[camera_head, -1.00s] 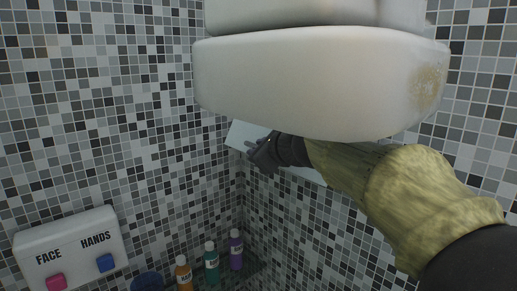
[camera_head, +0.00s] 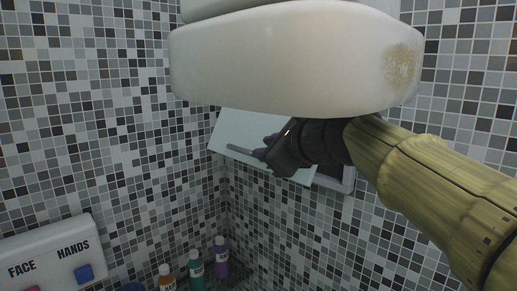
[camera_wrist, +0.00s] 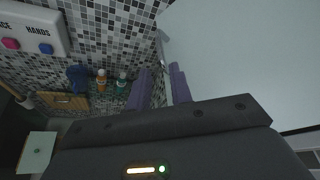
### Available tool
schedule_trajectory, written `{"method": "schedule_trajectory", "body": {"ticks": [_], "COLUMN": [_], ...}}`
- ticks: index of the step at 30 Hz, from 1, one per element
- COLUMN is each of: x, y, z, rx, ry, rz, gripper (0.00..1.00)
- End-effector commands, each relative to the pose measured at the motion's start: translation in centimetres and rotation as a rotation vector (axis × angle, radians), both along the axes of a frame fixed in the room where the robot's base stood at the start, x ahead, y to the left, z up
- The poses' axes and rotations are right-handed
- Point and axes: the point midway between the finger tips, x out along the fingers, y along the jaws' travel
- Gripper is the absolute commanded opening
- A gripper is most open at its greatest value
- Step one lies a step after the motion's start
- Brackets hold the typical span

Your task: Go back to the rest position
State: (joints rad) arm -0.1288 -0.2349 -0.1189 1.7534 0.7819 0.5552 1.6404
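My gripper (camera_head: 262,148) is in the head view, in front of a pale wall cabinet's door (camera_head: 243,130). In the wrist view its two purple-grey fingers (camera_wrist: 160,88) stand apart with nothing between them, so it is open. A grey bar handle (camera_head: 239,150) lies along the door's lower edge, left of the fingers. I cannot tell whether they touch it. The door tilts out from the cabinet body (camera_head: 347,180), and a dark gap shows beside my wrist. The door also fills the right of the wrist view (camera_wrist: 240,50). My arm hides part of the cabinet.
A large white rounded body (camera_head: 290,60) covers the top middle of the head view. A white FACE/HANDS dispenser (camera_head: 45,258) is on the left wall. Orange (camera_head: 167,280), green (camera_head: 196,272) and purple (camera_head: 221,258) bottles stand low in the corner.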

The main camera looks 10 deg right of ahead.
Motion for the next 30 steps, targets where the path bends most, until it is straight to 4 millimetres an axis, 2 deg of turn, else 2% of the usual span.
{"method": "schedule_trajectory", "body": {"ticks": [5,8,11,18,22,26,30], "x": [0.2,0.8,1.6,3.4,3.4,1.9,-2.0], "y": [0.1,0.3,0.6,1.2,1.0,-0.2,-2.5], "z": [-0.5,-2.1,-4.9,-13.7,-19.2,-26.1,-33.5], "rx": [-0.021,-0.092,-0.224,-0.655,-0.896,-1.156,-1.381], "ry": [-0.001,-0.003,-0.011,-0.037,-0.039,-0.013,0.035], "rz": [0.006,0.022,0.060,0.226,0.361,0.557,0.824], "gripper": [0.22,0.22,0.22,0.22,0.22,0.22,0.22]}}
